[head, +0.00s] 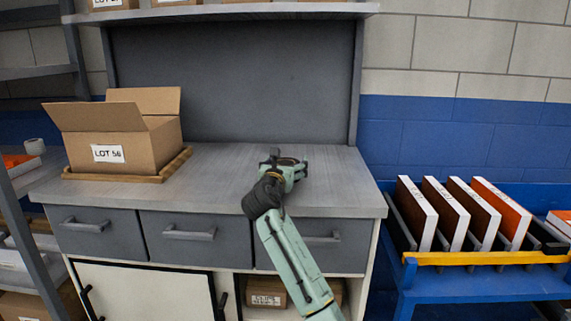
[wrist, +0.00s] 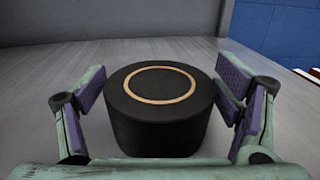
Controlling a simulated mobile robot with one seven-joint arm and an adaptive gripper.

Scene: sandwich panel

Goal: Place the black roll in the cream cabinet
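The black roll (wrist: 155,124) stands upright on the grey worktop, with a tan ring on its top, in the wrist view. In the head view it is mostly hidden by my gripper (head: 284,168), which is low over the right part of the worktop. In the wrist view my gripper (wrist: 165,100) is open, with one purple-padded finger on each side of the roll and narrow gaps beside it. The cream cabinet (head: 145,290) is below the worktop, with a cream door at left, shut, and an open compartment holding cardboard boxes (head: 266,291) at right.
An open cardboard box (head: 118,145) labelled LOT 56 sits on a wooden tray (head: 75,176) at the worktop's left. Grey drawers (head: 195,239) run under the worktop. A blue rack (head: 480,283) with upright panels stands at right. The worktop's middle is clear.

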